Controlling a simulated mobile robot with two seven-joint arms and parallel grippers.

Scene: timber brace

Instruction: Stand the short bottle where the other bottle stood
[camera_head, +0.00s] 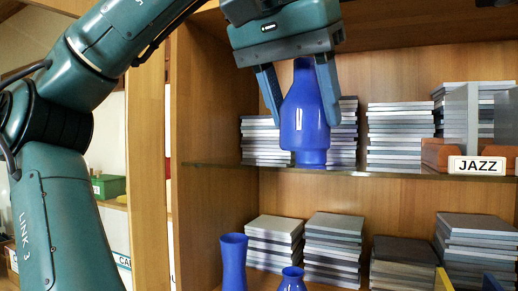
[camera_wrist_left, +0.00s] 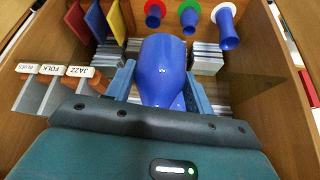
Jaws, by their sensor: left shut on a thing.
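My left gripper (camera_head: 306,120) comes down from the top of the head view, shut on a wide blue bottle (camera_head: 305,132). The bottle is upright, and its base is close to the front edge of the upper shelf (camera_head: 385,173). I cannot tell whether it touches. In the left wrist view the held bottle (camera_wrist_left: 162,70) is between the two fingers. A slim blue bottle (camera_head: 233,262) and a smaller blue bottle (camera_head: 292,281) stand lower, at the bottom of the head view. Which one is the short bottle is unclear. My right gripper is not in view.
Stacks of grey cases (camera_head: 395,135) stand behind and right of the held bottle. A JAZZ sign (camera_head: 478,166) and orange holder are farther right. The wrist view shows red (camera_wrist_left: 154,8), green (camera_wrist_left: 189,8) and white (camera_wrist_left: 224,12) rings. The wooden side wall (camera_head: 212,110) is left.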

